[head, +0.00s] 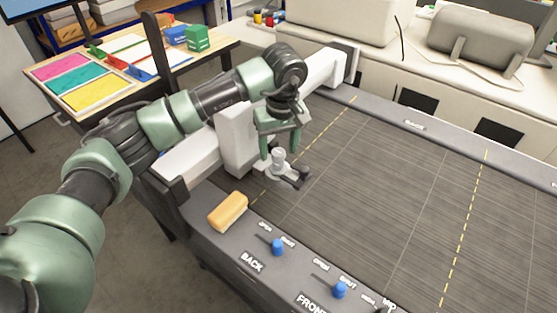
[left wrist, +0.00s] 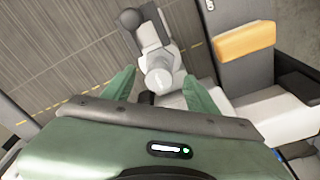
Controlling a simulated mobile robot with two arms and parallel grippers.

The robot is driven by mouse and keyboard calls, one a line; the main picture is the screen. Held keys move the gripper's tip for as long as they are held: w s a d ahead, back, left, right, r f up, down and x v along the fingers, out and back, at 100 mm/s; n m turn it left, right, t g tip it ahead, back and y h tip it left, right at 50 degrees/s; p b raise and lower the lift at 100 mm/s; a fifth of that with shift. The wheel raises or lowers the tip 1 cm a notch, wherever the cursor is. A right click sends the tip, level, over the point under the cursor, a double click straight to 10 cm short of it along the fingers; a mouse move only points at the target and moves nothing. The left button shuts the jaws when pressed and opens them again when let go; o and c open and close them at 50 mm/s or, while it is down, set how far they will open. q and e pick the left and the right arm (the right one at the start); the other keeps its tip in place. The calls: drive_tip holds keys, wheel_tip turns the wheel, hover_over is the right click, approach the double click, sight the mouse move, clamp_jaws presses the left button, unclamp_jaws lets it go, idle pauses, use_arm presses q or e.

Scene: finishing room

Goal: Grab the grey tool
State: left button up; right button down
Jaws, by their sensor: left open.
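The grey tool (head: 280,163) stands on the dark striped bed of the machine, beside the white gantry. It has a round light grey top and a dark part that sticks out to the right. My left gripper (head: 279,155) is open and points down over the tool, with a green finger on either side of its top. In the left wrist view the tool (left wrist: 160,70) shows between and beyond the two fingers (left wrist: 161,95). I cannot tell whether the fingers touch it. My right gripper is in neither view.
A yellow-tan block (head: 228,211) lies on the machine's front rail near blue knobs (head: 278,247). The white gantry (head: 240,140) runs close behind my left gripper. A table with coloured sheets (head: 92,93) stands at back left. The bed to the right is clear.

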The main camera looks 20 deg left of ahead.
sight(278, 152)
use_arm(q)
drive_tip(key=shift+w+a+f+p, duration=0.15)
drive_tip(key=shift+f+p, duration=0.5)
drive_tip(key=shift+f, duration=1.1)
drive_tip(key=shift+w, duration=0.1)
clamp_jaws()
drive_tip(key=shift+r, duration=0.2)
